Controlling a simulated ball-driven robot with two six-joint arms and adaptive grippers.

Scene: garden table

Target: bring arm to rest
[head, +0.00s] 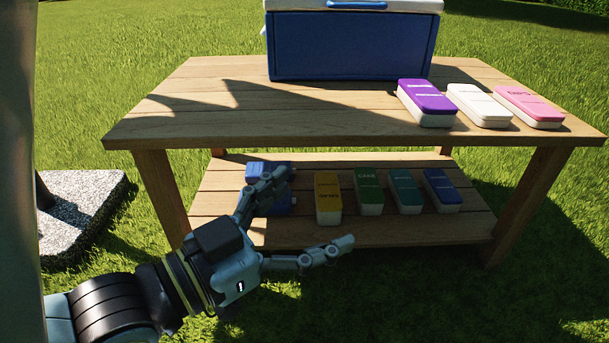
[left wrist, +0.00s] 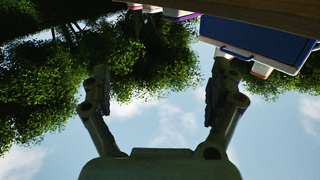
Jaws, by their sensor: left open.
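My left gripper (head: 302,215) is open and empty in front of the table's lower shelf, with its fingers spread wide. In the head view its upper finger overlaps a blue object on the shelf; I cannot tell whether they touch. In the left wrist view the left gripper (left wrist: 158,90) shows two spread fingers with only sky and trees between them. The wooden table (head: 300,122) stands beyond the gripper. My right gripper is not in view.
On the tabletop are a blue cooler (head: 352,45) and purple (head: 427,100), white (head: 480,104) and pink (head: 529,105) boxes. The lower shelf (head: 380,232) holds a blue object (head: 283,205), partly hidden, and yellow (head: 328,196), green (head: 369,190), teal (head: 405,190) and blue (head: 441,189) boxes. A stone slab (head: 88,205) lies left.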

